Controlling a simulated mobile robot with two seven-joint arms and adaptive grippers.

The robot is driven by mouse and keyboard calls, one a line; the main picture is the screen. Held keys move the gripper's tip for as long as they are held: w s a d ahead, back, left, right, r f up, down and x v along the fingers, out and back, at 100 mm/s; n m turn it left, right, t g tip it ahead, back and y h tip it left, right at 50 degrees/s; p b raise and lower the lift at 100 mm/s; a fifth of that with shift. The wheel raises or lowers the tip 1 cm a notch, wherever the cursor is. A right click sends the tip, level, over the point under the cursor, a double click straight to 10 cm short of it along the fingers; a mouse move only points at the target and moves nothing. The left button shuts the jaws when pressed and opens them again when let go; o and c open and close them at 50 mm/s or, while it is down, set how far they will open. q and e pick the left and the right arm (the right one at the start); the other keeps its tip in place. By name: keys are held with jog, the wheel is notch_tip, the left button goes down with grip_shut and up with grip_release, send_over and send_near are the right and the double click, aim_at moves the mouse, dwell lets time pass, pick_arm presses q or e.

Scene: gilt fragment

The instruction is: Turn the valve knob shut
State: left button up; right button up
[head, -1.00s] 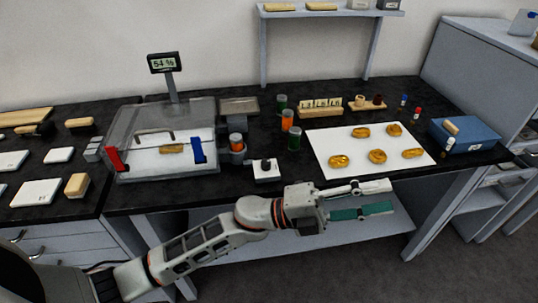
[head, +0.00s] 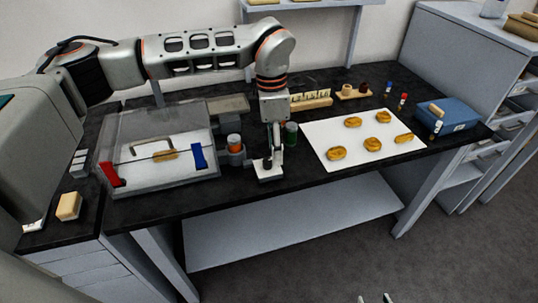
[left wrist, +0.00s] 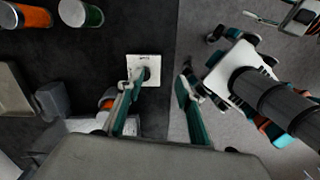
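The valve knob is a small dark knob (left wrist: 143,74) on a white square plate (left wrist: 149,62) near the table's front edge. The plate also shows in the head view (head: 268,174), where my left gripper partly hides it. My left gripper (head: 270,160) points down over the plate from above. In the left wrist view its two fingers (left wrist: 158,92) are spread apart. The left finger is close to the knob and overlaps the plate; I cannot tell whether it touches. My right gripper (head: 376,298) shows only its separated fingertips at the bottom edge of the head view.
A clear-walled case (head: 125,172) with red and blue parts stands left of the valve. An orange jar (head: 235,143) and a green jar (head: 291,134) are close behind. A white sheet (head: 345,165) with several gilt pieces lies right. A blue box (head: 450,117) stands farther right.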

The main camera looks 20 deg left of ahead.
aim_at(268, 160)
pick_arm(q)
jog(key=shift+w+a+r+y, duration=0.25)
jog(key=shift+w+a+r, duration=0.15)
jog(key=shift+a, duration=0.25)
jog(key=shift+w+a+r+y, duration=0.25)
jog(key=shift+w+a+r, duration=0.1)
jog(key=shift+a, duration=0.25)
jog(key=shift+f+p, duration=0.3)
jog(key=shift+f, duration=3.55)
grip_shut()
